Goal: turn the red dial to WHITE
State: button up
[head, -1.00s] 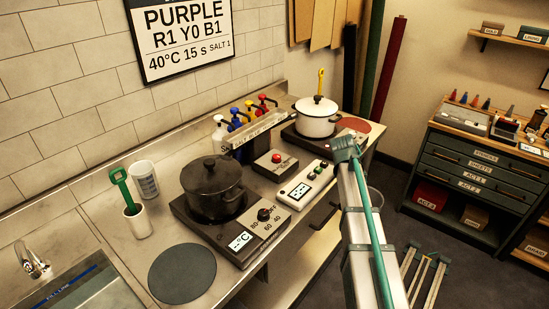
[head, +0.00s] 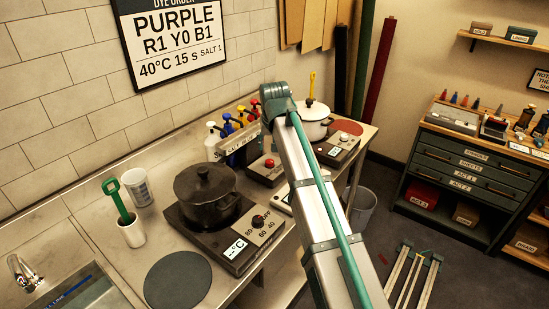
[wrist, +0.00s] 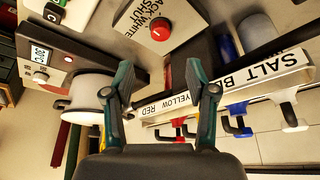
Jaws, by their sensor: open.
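In the head view the red dial (head: 269,163) shows on a low dark box left of my arm. My gripper (wrist: 160,82) is open and empty, its two green-grey fingers spread apart below the dial in the wrist view. The fingers are apart from the dial. In the head view my arm hides the gripper.
A rack of pump bottles (wrist: 236,84), labelled SALT, YELLOW and RED among others, stands close beside the dial box. A white pot (wrist: 92,91) is on a hotplate to the left. A black pot (head: 207,194) stands on another hotplate (head: 245,246).

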aim_at(270, 161)
jog(key=p+x, duration=0.2)
jog(key=x, duration=0.8)
jog(key=shift+a+f, duration=0.1)
jog(key=shift+f, duration=0.25)
grip_shut()
jog(key=shift+n, duration=0.3)
jog(key=n, duration=0.1)
jog(key=n+y, duration=0.1)
jog(key=n, duration=0.1)
jog(key=shift+w+g+y, duration=0.15)
jog(key=shift+g+y, duration=0.15)
jog(key=n+g+y+b, duration=0.1)
jog(key=n, duration=0.4)
jog(key=shift+w, duration=0.1)
